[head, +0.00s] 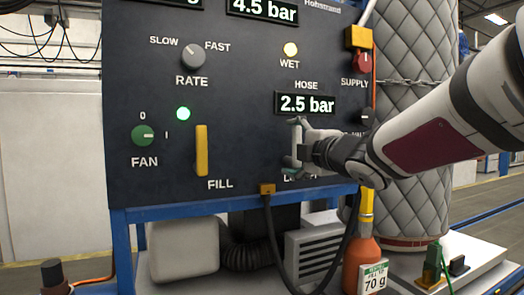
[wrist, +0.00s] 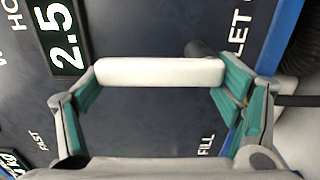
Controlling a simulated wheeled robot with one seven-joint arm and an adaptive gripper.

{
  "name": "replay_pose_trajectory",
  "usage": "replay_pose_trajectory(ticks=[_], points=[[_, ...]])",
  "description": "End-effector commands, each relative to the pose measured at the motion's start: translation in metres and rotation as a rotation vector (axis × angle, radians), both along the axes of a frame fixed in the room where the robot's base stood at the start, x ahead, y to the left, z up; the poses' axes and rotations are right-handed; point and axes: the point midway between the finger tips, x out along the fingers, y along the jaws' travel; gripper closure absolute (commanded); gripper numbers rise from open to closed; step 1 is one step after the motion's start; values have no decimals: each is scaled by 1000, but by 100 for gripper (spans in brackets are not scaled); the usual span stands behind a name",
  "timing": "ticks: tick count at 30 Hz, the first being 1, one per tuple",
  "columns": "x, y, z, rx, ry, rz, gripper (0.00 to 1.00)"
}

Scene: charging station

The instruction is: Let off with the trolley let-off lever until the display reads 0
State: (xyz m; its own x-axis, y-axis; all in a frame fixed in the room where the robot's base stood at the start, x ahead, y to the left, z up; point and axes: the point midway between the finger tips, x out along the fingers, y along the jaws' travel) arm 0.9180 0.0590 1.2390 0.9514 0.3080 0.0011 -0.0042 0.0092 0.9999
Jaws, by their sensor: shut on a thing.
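The let-off lever (head: 297,145) is a pale bar on the dark panel, below the hose display. It stands about upright in the head view. In the wrist view the lever (wrist: 160,72) spans between my two teal finger pads. My gripper (head: 297,146) is shut on it, one finger at each end; it also fills the wrist view (wrist: 160,80). The hose display (head: 306,104) reads 2.5 bar. The display above (head: 263,8) reads 4.5 bar. The label under the lever is partly hidden by my gripper in the head view; "LET O" shows in the wrist view.
Left of the lever is the yellow fill lever (head: 201,150). The rate knob (head: 193,55), green fan knob (head: 143,135) and red supply knob (head: 362,63) share the panel. A black hose (head: 271,235) hangs below, near an orange bottle (head: 361,260).

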Motion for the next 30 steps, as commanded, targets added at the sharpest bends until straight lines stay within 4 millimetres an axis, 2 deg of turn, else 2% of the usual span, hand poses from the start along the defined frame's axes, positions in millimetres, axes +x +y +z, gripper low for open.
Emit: replay_pose_trajectory(ticks=[7, 8, 9, 10, 23, 26, 30], points=[[0, 1, 1, -11, -4, 3, 66], [0, 1, 1, -11, -4, 3, 14], [0, 1, 0, -10, -3, 3, 5], [0, 1, 0, -10, -3, 3, 0], [-4, -1, 0, -7, -2, 1, 0], [-14, -4, 1, -9, -3, 0, 0], [-39, -12, 1, -7, -4, 0, 0]])
